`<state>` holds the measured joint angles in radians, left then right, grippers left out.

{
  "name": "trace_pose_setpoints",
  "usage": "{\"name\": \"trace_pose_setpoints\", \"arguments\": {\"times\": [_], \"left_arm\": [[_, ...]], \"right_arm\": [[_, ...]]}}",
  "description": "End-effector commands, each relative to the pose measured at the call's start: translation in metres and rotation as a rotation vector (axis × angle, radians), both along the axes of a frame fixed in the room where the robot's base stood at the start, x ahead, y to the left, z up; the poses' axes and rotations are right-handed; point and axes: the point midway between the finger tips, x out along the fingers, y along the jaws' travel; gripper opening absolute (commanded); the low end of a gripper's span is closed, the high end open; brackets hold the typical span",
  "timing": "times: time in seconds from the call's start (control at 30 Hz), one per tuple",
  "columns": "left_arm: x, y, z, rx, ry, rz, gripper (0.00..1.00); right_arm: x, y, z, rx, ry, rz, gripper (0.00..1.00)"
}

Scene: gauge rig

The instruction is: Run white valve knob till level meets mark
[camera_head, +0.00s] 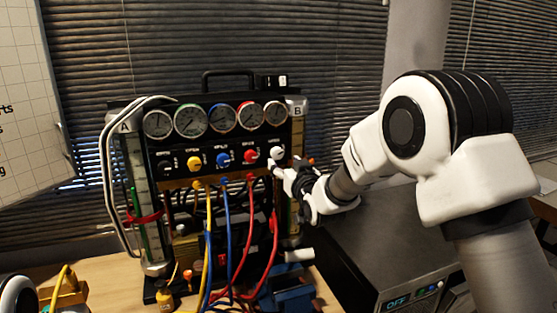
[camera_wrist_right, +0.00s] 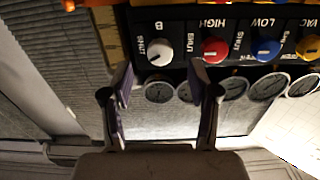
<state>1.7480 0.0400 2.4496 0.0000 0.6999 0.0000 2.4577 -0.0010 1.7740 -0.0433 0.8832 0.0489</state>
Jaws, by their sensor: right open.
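The white valve knob (camera_head: 277,153), labelled B, is at the right end of the knob row on the black gauge panel (camera_head: 180,145). In the right wrist view the white knob (camera_wrist_right: 160,52) lies just beyond the fingertips, its pointer near SHUT. My right gripper (camera_head: 283,178) is open just below and in front of the knob; the right wrist view shows its open fingers (camera_wrist_right: 163,80) with a gap between them. They look apart from the knob. Column B (camera_head: 297,108) stands at the panel's right, partly hidden by my gripper; its level cannot be read. My left gripper is not visible.
Red (camera_head: 250,156), blue (camera_head: 222,159) and yellow (camera_head: 194,162) knobs sit left of the white one, with several dials above. Coloured hoses hang in front. Column A (camera_head: 135,180) stands at left. A dark box reading OFF (camera_head: 385,250) sits under my right arm.

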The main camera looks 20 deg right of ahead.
Motion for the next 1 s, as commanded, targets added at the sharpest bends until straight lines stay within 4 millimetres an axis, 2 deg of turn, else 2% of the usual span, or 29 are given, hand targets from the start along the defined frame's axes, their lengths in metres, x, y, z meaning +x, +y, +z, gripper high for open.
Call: {"name": "trace_pose_setpoints", "arguments": {"times": [0.03, 0.33, 0.43, 0.67, 0.7, 0.83, 1.0], "left_arm": [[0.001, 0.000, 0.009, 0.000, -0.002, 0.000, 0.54], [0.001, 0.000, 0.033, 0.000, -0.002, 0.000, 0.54], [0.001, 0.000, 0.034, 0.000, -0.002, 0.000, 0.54], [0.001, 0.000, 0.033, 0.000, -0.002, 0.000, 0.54], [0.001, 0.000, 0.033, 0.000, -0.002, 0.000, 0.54], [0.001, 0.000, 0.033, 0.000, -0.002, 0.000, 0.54], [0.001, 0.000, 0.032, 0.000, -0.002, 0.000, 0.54]], "right_arm": [[0.008, 0.000, 0.008, -0.001, -0.004, 0.000, 0.60], [0.062, 0.002, 0.008, -0.003, -0.005, 0.000, 0.60], [0.069, 0.003, 0.006, -0.003, -0.004, 0.000, 0.60], [0.070, 0.002, 0.005, -0.003, -0.004, 0.000, 0.60], [0.069, 0.002, 0.005, -0.003, -0.004, 0.000, 0.46], [0.069, 0.002, 0.005, -0.003, -0.005, 0.000, 0.00], [0.069, 0.002, 0.004, 0.002, -0.005, 0.000, 0.00]]}}
